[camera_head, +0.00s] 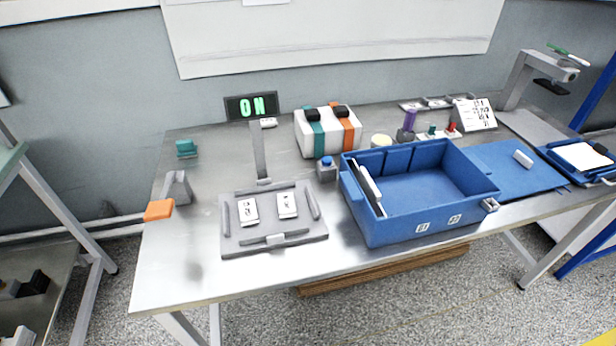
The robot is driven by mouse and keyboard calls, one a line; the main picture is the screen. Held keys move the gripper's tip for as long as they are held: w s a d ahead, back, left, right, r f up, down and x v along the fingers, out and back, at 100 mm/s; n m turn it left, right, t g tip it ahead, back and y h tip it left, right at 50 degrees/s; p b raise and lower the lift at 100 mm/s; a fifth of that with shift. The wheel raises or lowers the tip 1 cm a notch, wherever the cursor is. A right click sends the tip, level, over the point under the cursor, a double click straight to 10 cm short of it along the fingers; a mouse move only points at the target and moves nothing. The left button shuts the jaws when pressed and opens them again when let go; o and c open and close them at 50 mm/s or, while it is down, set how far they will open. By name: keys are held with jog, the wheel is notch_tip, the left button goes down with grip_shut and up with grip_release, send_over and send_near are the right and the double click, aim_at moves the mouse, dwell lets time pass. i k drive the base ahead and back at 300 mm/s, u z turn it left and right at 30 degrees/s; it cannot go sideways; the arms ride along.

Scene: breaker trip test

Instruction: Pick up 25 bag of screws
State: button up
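Two small white packets with dark printing lie side by side on a grey fixture plate (273,246) at the front left of the steel table: the left packet (248,210) and the right packet (287,205). The printing is too small to read, so I cannot tell which one, if either, is the 25 bag of screws. My gripper does not show in this view, and nothing is seen touching the packets.
A blue bin (395,232) stands right of the plate, with a white flat piece (368,182) inside its left wall. An orange-tipped grey bracket (160,209) sits at the left edge. A lit ON display (251,106) and a white-orange-teal block (328,130) stand behind.

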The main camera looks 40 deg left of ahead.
aim_at(248, 210)
jog(key=u, duration=0.65)
jog(key=i, duration=0.1)
jog(key=z, duration=1.15)
jog(key=k, duration=2.55)
jog(key=u, duration=1.9)
jog(key=i, duration=1)
jog(key=z, duration=0.1)
